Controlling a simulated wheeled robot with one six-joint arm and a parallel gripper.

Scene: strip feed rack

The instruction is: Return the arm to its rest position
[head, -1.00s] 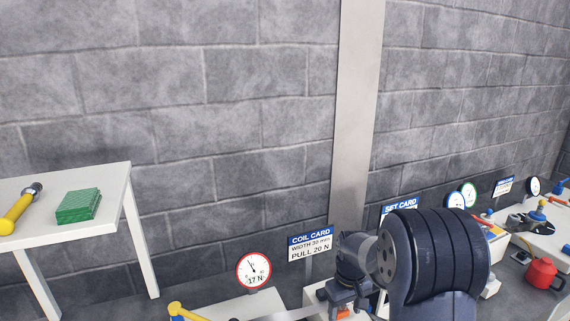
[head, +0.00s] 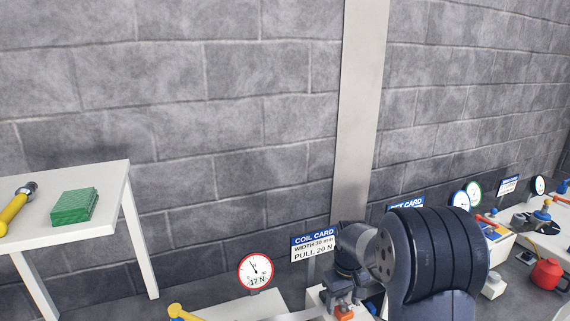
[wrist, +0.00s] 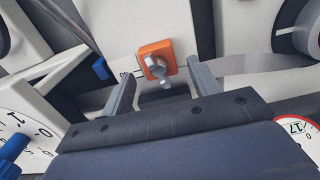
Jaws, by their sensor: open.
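My gripper (wrist: 158,92) is open in the wrist view, its two grey fingers apart with nothing held between them. An orange block with a metal wing-shaped knob (wrist: 156,65) shows just beyond the gap between the fingertips. I cannot tell whether a finger touches it. In the head view the orange block (head: 344,313) is at the bottom edge, just below the end of my arm (head: 430,255). My arm is bent and reaches down to the rack, and it hides much of what lies behind it.
The coil card (head: 313,244) and a round dial reading 17 N (head: 256,271) stand left of my arm. A pale strip (wrist: 262,63) runs right of the fingers. A white table (head: 100,185) holds a green block (head: 74,206) and yellow tool (head: 14,212). A red can (head: 547,274) is right.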

